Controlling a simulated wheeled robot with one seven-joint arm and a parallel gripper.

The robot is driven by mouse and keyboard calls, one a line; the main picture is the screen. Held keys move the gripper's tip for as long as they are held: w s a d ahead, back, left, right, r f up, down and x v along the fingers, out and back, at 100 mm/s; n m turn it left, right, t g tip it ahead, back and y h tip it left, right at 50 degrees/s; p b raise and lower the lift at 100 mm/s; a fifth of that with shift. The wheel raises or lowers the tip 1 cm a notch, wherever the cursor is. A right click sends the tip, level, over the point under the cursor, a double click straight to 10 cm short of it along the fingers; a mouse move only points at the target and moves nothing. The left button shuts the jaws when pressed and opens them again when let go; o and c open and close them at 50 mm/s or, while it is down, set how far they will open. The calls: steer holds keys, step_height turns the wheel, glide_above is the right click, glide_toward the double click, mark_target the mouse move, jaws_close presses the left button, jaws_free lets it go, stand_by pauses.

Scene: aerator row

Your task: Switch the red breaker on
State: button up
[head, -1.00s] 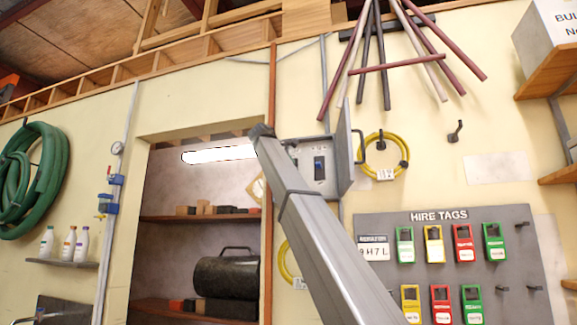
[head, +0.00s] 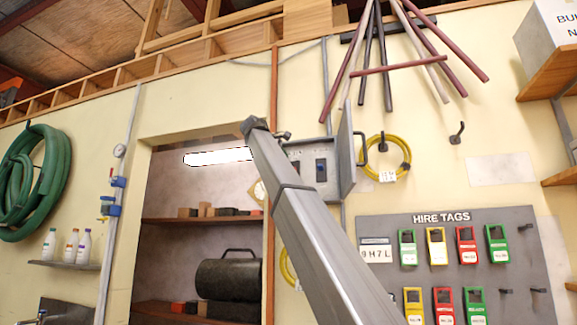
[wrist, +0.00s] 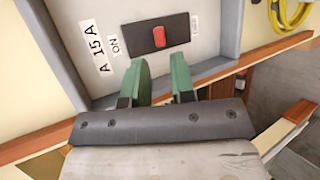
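The red breaker (wrist: 159,36) is a small red rocker on a black plate inside a grey box, shown in the wrist view. A label reading ON is on the left of its plate; a partly legible label is on the right. My gripper (wrist: 160,72) has two green fingers, apart with nothing between them. They point at the plate from just below the rocker; whether they touch the panel I cannot tell.
The box's door (head: 346,150) stands open on its right. A yellow cable coil (head: 384,158) hangs beside it. A hire tags board (head: 440,285) is at lower right. A doorway with shelves (head: 200,219) opens at left. Wooden rails (wrist: 225,73) run below the box.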

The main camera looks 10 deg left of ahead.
steer(key=shift+v, duration=2.75)
